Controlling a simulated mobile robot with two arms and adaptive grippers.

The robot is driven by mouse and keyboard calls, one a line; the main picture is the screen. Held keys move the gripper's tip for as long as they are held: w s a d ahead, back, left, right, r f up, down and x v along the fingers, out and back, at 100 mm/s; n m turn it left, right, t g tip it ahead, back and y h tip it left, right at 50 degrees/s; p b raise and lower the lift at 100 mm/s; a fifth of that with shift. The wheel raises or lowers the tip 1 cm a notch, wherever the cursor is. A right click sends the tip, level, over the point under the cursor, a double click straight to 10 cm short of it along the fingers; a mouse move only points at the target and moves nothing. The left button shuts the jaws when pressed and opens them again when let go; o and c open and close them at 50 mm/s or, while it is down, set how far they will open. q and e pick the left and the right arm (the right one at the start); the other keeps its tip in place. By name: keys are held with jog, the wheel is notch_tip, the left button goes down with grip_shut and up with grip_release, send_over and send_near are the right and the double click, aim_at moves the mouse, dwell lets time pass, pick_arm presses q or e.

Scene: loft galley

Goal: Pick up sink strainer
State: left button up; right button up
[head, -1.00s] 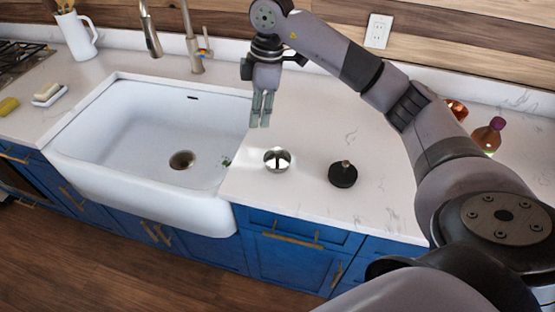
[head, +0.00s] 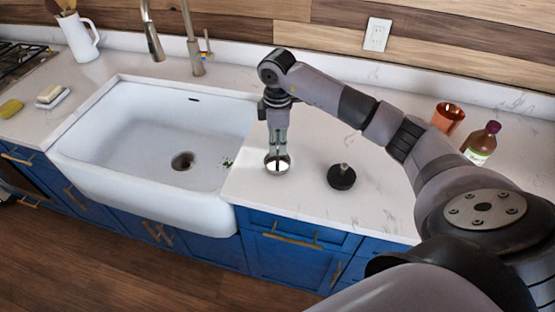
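The sink strainer, a small round shiny metal cup (head: 277,168), sits on the white counter just right of the sink. My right gripper (head: 278,154) points straight down over it, with its fingertips at the strainer's upper part. The two fingers show a small gap between them. They cover part of the strainer, and I cannot tell whether they touch it. My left gripper is not in view.
A black round stopper with a knob (head: 341,177) stands to the right of the strainer. The white sink (head: 110,180) is on the left, with a faucet (head: 193,45) behind. A copper cup (head: 448,117) and a bottle (head: 481,143) stand at the back right.

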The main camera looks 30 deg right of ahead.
aim_at(277, 166)
notch_tip(277, 166, down, 4)
jog(key=shift+s+a+f+p, duration=0.1)
jog(key=shift+p, duration=1.15)
jog(key=shift+f, duration=0.55)
jog(key=shift+c, duration=0.6)
grip_shut()
